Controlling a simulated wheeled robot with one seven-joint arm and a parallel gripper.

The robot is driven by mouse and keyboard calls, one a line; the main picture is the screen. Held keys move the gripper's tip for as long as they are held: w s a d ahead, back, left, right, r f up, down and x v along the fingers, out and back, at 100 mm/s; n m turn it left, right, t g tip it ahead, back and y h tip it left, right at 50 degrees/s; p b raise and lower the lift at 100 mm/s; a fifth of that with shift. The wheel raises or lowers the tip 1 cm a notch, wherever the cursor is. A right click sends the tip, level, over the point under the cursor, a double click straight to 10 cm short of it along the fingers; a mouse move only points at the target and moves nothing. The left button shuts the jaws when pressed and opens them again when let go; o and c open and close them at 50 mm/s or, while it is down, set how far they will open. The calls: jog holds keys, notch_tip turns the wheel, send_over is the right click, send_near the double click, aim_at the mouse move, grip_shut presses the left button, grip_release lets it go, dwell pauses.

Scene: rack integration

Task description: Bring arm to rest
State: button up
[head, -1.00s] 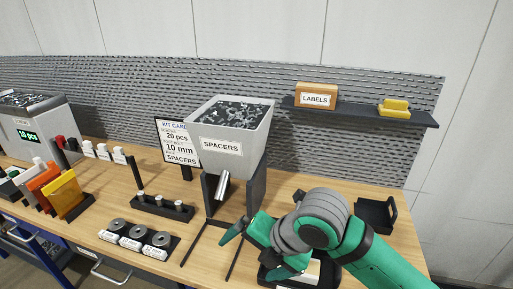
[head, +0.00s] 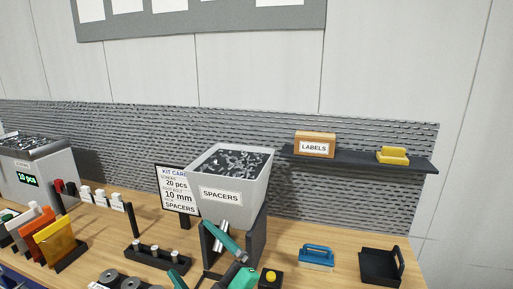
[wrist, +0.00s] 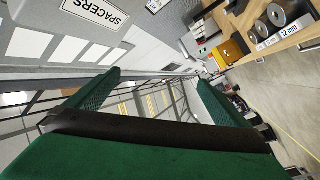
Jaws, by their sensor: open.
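My gripper (head: 222,258) shows at the bottom middle of the head view, in front of the spacers bin (head: 221,195) and its chute. Its green fingers are spread, and in the wrist view the gripper (wrist: 157,80) has nothing between them. Most of my arm is below the head view's edge. The wrist view looks past the fingers at the wall, the bench side and the floor, tilted.
The wooden bench (head: 318,284) carries a blue-handled brush-like tool (head: 316,257), a black tray (head: 381,267), a yellow button box (head: 270,279), a kit card (head: 177,190) and a spacer holder (head: 158,257). A shelf (head: 350,158) holds a labels box (head: 314,145).

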jog(key=s+d+f+m+t+h, duration=0.1)
jog(key=s+d+f+m+h, duration=0.1)
jog(key=s+f+m+h, duration=0.35)
jog(key=s+d+f+m+t+h, duration=0.2)
jog(key=d+f+m+h, duration=0.1)
jog(key=f+m, duration=0.55)
jog(key=s+d+f+m+t+h, duration=0.1)
jog(key=s+d+f+m+h, duration=0.2)
jog(key=f, duration=0.6)
jog(key=s+d+f+g+h, duration=0.1)
jog(key=s+f, duration=0.3)
jog(key=s, duration=0.9)
jog(key=s+d+f+m+g+h, duration=0.1)
jog(key=s+d+f, duration=0.3)
jog(key=s, duration=0.8)
jog(key=shift+s+d+f+g, duration=0.3)
jog(key=shift+s+d, duration=0.05)
jog(key=shift+h, duration=0.25)
jog(key=shift+c, duration=0.3)
